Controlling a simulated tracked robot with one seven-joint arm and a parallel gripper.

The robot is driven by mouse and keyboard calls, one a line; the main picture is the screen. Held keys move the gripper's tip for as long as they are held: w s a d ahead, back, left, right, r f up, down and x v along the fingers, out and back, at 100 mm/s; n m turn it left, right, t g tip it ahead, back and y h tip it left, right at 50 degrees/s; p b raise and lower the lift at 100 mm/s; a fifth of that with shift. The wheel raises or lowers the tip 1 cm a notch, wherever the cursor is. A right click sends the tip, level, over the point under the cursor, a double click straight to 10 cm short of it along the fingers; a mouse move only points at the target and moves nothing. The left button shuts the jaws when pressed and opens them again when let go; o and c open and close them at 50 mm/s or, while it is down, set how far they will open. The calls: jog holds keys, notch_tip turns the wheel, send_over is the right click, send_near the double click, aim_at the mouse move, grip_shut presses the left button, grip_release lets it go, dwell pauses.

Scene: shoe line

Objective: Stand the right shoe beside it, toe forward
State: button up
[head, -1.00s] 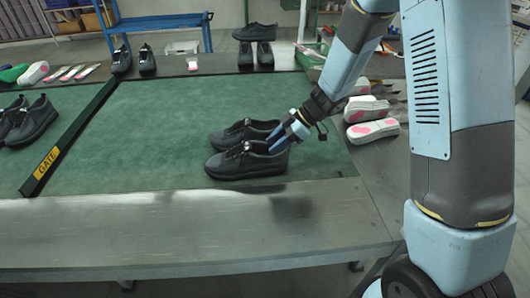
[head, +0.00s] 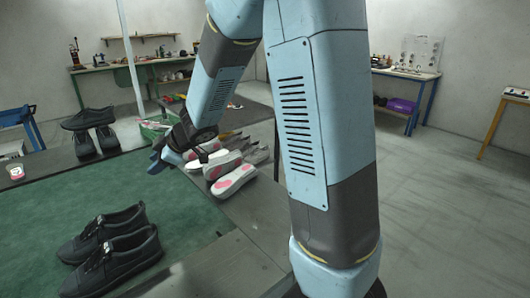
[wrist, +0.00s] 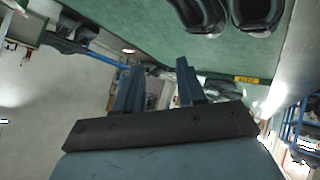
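Two black lace-up shoes stand upright side by side on the green mat (head: 185,205). The nearer shoe (head: 115,265) and the farther shoe (head: 105,228) both have toes to the lower left and heels to the right. The nearer one's toe is near the picture's bottom edge. My gripper (head: 155,160) is away from them, raised near the mat's far right edge, and holds nothing. In the wrist view my gripper (wrist: 160,66) shows two blue fingers apart with nothing between. Parts of both shoes, the one shoe (wrist: 200,14) and the other (wrist: 257,12), show at that view's top, cut off.
Shoes with pale and pink soles (head: 232,180) lie on the table right of the mat, close to my gripper. A black shoe (head: 87,118) rests across other black shoes at the back left. Open floor (head: 440,200) lies at the right.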

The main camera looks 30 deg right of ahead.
jog(key=s+d+r+m+t+h, duration=0.25)
jog(key=d+r+m+h, duration=0.2)
jog(key=d+r, duration=0.35)
jog(key=s+d+r+m+t+h, duration=0.25)
jog(key=s+d+r+m, duration=0.2)
jog(key=d, duration=0.55)
jog(key=s+d+m+g, duration=0.2)
jog(key=s+m+g, duration=0.4)
jog(key=s, duration=1.7)
jog(key=shift+d+m+h, duration=0.2)
jog(key=shift+m+h, duration=0.1)
jog(key=shift+m, duration=0.4)
